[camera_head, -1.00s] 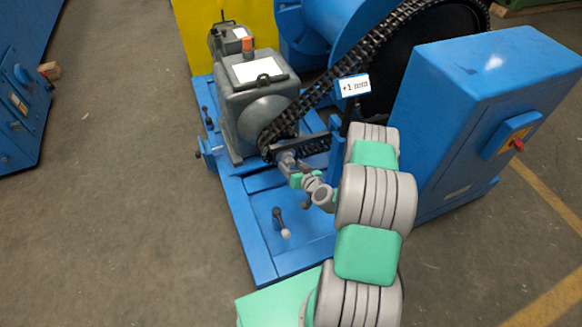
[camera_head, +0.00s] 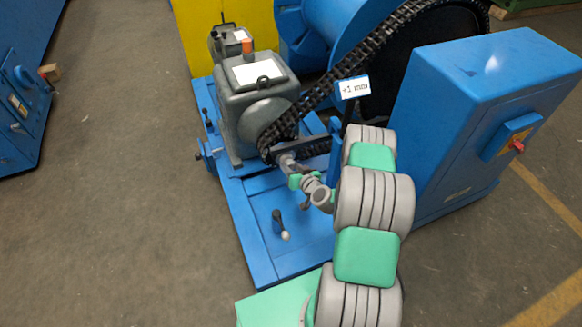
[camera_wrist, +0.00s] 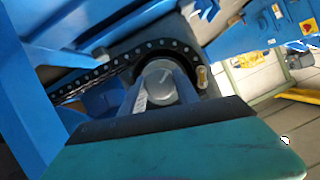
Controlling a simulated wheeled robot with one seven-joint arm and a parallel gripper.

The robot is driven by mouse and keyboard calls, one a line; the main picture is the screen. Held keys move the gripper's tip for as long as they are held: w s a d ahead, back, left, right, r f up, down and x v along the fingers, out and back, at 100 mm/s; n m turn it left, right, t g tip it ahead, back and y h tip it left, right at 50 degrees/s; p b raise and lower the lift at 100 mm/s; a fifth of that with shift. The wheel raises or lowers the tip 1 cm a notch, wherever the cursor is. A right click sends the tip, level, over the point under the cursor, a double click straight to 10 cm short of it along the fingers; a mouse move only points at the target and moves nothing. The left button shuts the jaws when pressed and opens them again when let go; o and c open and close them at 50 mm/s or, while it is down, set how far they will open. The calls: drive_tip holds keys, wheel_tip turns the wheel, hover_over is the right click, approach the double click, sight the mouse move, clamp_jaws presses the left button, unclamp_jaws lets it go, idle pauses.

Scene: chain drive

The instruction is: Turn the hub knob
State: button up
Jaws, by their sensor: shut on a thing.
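The hub knob (camera_wrist: 158,70) is a grey round boss with a pale line on its face, at the centre of the small chain wheel in the wrist view. My gripper (camera_wrist: 162,88) has one finger on each side of it and is shut on it. In the head view my gripper (camera_head: 286,161) reaches the wheel hub at the lower end of the black chain (camera_head: 330,82). The knob itself is hidden there behind the gripper and wrist.
A grey gearbox (camera_head: 243,105) with an orange cap stands left of the chain on the blue base frame (camera_head: 255,262). A small white "+1" label plate (camera_head: 354,87) stands close to my arm. A blue cabinet (camera_head: 450,130) stands to the right. Open floor lies to the left.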

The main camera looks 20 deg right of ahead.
drive_tip(key=shift+d+f+m+b, duration=0.1)
drive_tip(key=shift+f+m+b, duration=0.2)
drive_tip(key=shift+b, duration=0.45)
clamp_jaws()
drive_tip(key=shift+f+m+y+b, duration=0.2)
drive_tip(key=shift+m+y+b, duration=0.15)
drive_tip(key=shift+b, duration=0.45)
drive_tip(key=m+y+b, duration=0.1)
drive_tip(key=b, duration=0.1)
drive_tip(key=shift+r+m+b, duration=0.1)
drive_tip(key=shift+m+b, duration=0.2)
drive_tip(key=shift+m, duration=0.05)
drive_tip(key=shift+r+m+t+y, duration=0.3)
drive_tip(key=shift+y, duration=0.05)
drive_tip(key=o, duration=1.3)
unclamp_jaws()
drive_tip(key=shift+r, duration=0.1)
drive_tip(key=shift+c, duration=0.2)
drive_tip(key=p+v, duration=0.1)
drive_tip(key=v, duration=0.6)
drive_tip(key=shift+s+p, duration=0.4)
